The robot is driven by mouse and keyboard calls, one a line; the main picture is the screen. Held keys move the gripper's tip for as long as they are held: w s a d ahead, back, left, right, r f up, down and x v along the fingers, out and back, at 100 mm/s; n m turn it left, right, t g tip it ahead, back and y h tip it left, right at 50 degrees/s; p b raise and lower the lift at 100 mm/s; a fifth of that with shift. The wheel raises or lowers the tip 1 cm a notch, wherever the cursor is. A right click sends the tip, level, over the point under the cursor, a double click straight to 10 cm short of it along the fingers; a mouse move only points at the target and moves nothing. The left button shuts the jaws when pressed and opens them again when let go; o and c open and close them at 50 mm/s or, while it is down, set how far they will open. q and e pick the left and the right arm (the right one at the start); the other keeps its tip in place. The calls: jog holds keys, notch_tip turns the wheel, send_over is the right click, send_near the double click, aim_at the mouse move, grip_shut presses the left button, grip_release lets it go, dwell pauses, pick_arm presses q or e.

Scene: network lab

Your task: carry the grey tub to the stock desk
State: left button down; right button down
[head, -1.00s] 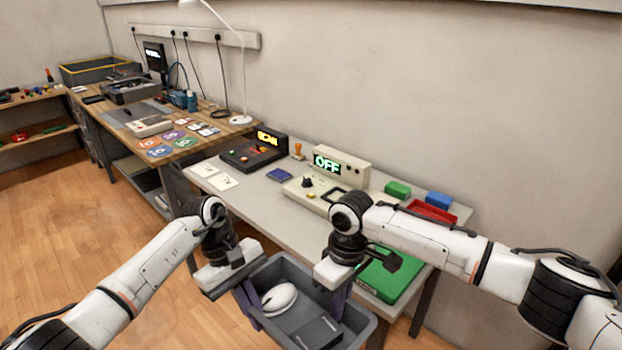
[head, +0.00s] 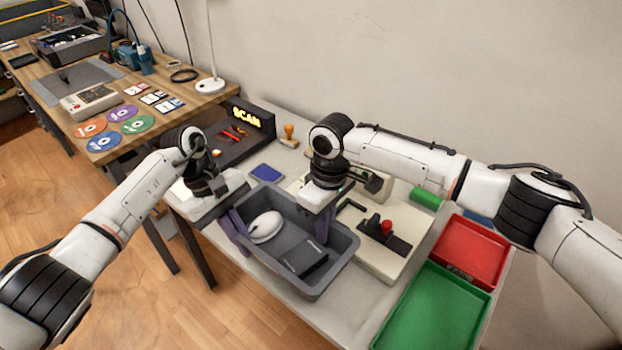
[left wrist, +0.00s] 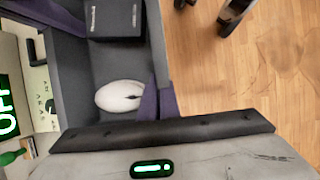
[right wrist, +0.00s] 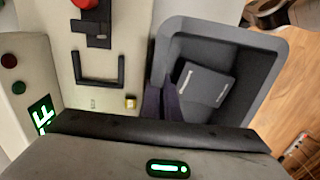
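The grey tub (head: 342,264) hangs between my two grippers, over the front part of a pale bench (head: 340,322) in the head view. It holds a white mouse (head: 265,227) and a dark box (head: 304,258). My left gripper (head: 236,230) is shut on the tub's left wall. My right gripper (head: 322,227) is shut on its right far wall. The wrist views show purple fingers at the tub's walls, with the mouse (left wrist: 119,95) and the box (right wrist: 204,85) inside. I cannot tell whether the tub's underside touches the bench.
A cream device with a red knob (head: 386,227) stands close right of the tub. Red (head: 468,252) and green (head: 432,310) trays lie further right. A blue pad (head: 267,172) and a SCAN unit (head: 245,120) are behind. A wooden desk (head: 190,115) with discs stands left.

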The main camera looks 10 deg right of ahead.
pick_arm(q)
jog(key=shift+w+r, duration=0.2)
jog(key=shift+w, duration=0.05)
pick_arm(e)
jog(key=shift+w+d+r, duration=0.1)
jog(key=shift+w+r, duration=0.2)
pick_arm(q)
jog(key=shift+s, duration=0.15)
pick_arm(e)
jog(key=shift+s, duration=0.15)
pick_arm(q)
jog(key=shift+f, duration=0.1)
pick_arm(e)
jog(key=shift+f, duration=0.1)
